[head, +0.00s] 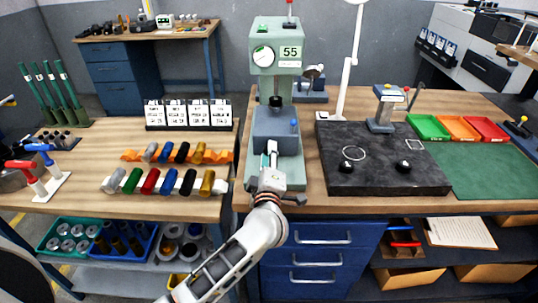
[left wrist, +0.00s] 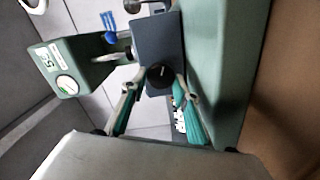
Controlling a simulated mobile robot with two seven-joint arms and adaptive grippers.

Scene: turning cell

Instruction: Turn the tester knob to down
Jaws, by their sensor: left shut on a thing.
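The tester (head: 276,35) is a pale green upright machine with a round dial and a display reading 55, standing at the bench's front middle. Its dial head also shows, tilted, in the left wrist view (left wrist: 75,75). My left gripper (head: 271,148) reaches the front of the tester's dark lower block. In the left wrist view, the round black tester knob (left wrist: 159,75) sits between the fingertips of my left gripper (left wrist: 157,84), which is shut on it. The gripper hides the knob in the head view. The knob's setting cannot be read. My right gripper is out of view.
A black stone plate (head: 400,180) with a small stand lies right of the tester. Green, orange and red trays (head: 465,128) are further right. Colored cylinders on a white rack (head: 165,186) and upright cards (head: 188,114) stand to the left. Blue drawers (head: 320,258) are below.

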